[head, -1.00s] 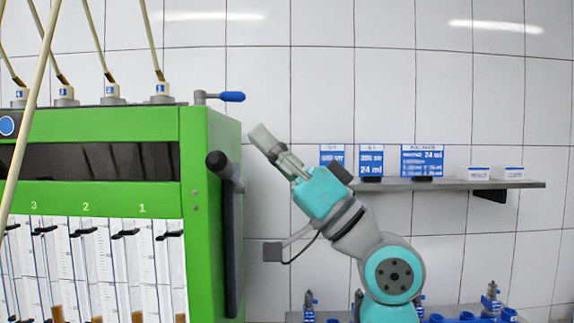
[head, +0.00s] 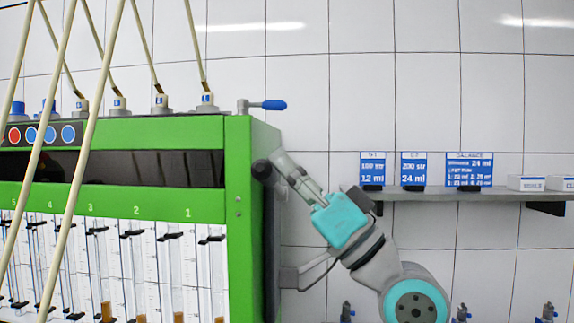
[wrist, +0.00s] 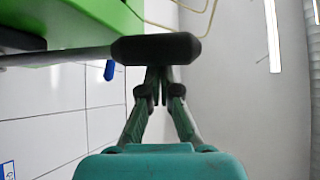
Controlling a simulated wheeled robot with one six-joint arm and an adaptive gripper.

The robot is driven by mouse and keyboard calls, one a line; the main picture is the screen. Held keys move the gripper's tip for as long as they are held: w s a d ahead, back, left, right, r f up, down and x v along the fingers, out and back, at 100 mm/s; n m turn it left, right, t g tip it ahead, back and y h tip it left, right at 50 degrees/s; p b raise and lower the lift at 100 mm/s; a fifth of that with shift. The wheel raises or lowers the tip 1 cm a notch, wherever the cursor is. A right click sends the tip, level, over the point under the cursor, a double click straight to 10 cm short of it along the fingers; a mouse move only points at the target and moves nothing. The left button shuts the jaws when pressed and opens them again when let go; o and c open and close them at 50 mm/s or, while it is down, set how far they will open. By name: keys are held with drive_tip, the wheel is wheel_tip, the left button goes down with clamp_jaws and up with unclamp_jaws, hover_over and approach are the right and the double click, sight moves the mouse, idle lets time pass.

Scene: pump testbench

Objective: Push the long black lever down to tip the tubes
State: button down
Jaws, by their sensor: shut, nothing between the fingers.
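The black lever's rounded end (head: 262,168) sticks out beside the upper right side of the green cabinet. In the wrist view the black end (wrist: 155,48) lies crosswise just ahead of my fingertips, with a grey rod running left from it. My gripper (head: 278,160) is shut and empty, at the right of the lever end; its fingers also show in the wrist view (wrist: 158,75). I cannot tell whether they touch it. The clear tubes (head: 203,270) stand upright in the cabinet's front, some with brown material low down.
The green cabinet (head: 240,185) fills the left side. A smaller blue-handled lever (head: 268,105) is on its top right. Pale hoses (head: 73,150) rise above and cross the front. A wall shelf (head: 430,195) with blue signs is at the right, behind my arm.

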drive_tip(key=shift+f, duration=0.1)
wheel_tip(320, 180, down, 13)
drive_tip(key=n+g+y, duration=0.3)
drive_tip(key=n+g, duration=0.5)
drive_tip(key=n, duration=0.1)
drive_tip(key=shift+n+g+y, duration=0.3)
drive_tip(key=shift+y, duration=0.1)
